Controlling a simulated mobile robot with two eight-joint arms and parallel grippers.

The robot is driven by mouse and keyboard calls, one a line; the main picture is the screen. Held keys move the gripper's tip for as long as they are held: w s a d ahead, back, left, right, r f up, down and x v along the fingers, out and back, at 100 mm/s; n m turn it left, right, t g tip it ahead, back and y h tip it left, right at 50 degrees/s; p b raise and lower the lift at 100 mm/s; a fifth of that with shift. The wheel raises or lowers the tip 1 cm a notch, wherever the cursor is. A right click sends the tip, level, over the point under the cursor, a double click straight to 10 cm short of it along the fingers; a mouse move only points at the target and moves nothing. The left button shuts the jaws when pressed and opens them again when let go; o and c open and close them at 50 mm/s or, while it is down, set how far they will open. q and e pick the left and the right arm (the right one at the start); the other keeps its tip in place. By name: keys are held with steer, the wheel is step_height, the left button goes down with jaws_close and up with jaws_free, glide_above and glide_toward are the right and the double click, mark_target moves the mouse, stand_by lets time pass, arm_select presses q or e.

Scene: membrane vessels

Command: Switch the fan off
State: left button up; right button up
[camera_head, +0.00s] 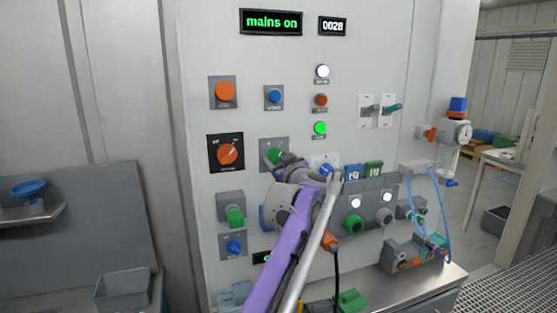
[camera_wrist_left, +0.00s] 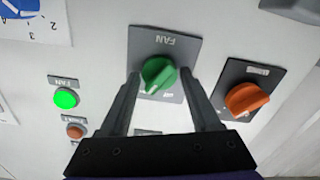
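The fan switch is a green rotary knob (camera_wrist_left: 158,75) on a dark grey plate marked FAN, upside down in the left wrist view. In the head view the knob (camera_head: 273,156) is partly hidden by my left gripper (camera_head: 284,160). In the left wrist view my left gripper (camera_wrist_left: 160,82) is open, with one finger on each side of the knob. Small gaps show between fingers and knob; I cannot tell about contact. A lamp marked FAN (camera_wrist_left: 66,98) glows green; it also shows lit in the head view (camera_head: 320,129). My right gripper is not in view.
An orange rotary knob (camera_wrist_left: 246,98) sits beside the fan plate, on a black plate in the head view (camera_head: 227,152). A blue button (camera_head: 274,97) and an orange button (camera_head: 225,91) are above. A display (camera_head: 271,22) reads "mains on".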

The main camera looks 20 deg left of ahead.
arm_select(q)
jaws_close()
steer(key=shift+n, duration=0.3)
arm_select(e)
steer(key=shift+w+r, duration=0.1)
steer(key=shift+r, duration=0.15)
arm_select(q)
steer(key=shift+r+n+p, duration=0.15)
steer(key=shift+n+p, duration=0.55)
steer(key=shift+n, duration=0.2)
steer(key=n+p, duration=0.1)
steer(key=n, duration=0.2)
steer(key=shift+n+p, duration=0.3)
steer(key=shift+p, duration=0.05)
steer(key=n+p, duration=0.1)
steer(key=n, duration=0.2)
steer(key=shift+n+p, duration=0.45)
steer(key=shift+n, duration=0.95)
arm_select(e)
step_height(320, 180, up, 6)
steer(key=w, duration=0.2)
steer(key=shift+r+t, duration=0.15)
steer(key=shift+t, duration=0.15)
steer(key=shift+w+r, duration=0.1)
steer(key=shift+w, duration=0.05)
